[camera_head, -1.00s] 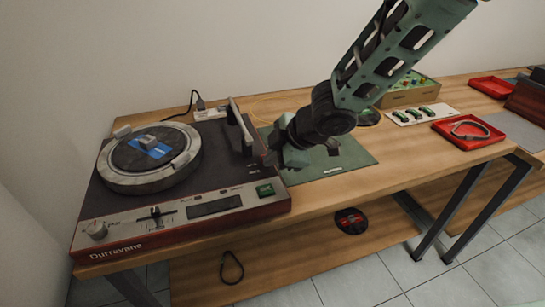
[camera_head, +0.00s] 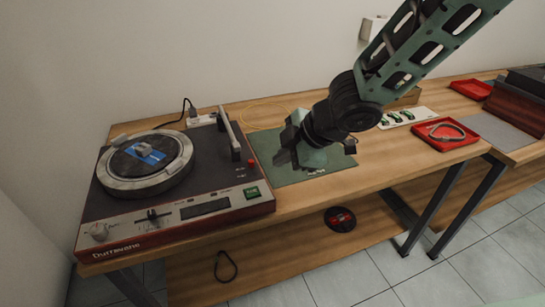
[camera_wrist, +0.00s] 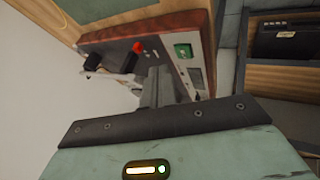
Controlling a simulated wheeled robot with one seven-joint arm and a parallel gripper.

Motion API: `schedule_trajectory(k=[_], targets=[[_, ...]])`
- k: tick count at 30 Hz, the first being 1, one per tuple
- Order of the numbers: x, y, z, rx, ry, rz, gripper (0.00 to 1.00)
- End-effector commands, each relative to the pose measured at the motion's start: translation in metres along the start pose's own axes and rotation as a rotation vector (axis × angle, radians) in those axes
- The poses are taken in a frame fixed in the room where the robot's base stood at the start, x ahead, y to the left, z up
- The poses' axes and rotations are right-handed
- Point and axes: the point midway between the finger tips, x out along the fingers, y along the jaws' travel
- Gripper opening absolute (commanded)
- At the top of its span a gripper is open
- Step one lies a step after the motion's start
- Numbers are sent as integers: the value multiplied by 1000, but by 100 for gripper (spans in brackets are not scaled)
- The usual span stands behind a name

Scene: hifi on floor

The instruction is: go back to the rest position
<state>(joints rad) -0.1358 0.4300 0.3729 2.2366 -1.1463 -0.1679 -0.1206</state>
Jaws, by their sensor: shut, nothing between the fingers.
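My gripper (camera_head: 287,156) hangs over the left part of the green mat, just right of the record player (camera_head: 200,208). Its fingers are shut and hold nothing. In the wrist view the gripper (camera_wrist: 158,90) points toward the record player's end with the green button (camera_wrist: 183,51). In the head view the gripper appears apart from the record player, but the gap is hard to judge.
The green mat (camera_head: 325,181) lies under my gripper. A red tray (camera_head: 462,143) with a grey loop stands to the right, near small green items on a white card (camera_head: 425,113). A black-red disc (camera_head: 340,218) and a black loop (camera_head: 225,266) lie on the lower shelf.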

Motion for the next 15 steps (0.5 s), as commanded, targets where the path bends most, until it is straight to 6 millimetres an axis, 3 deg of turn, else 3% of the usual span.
schedule_trajectory(k=[4,15], targets=[[-14,0,0,0,-1,0,0],[-15,0,0,-1,0,0,0]])
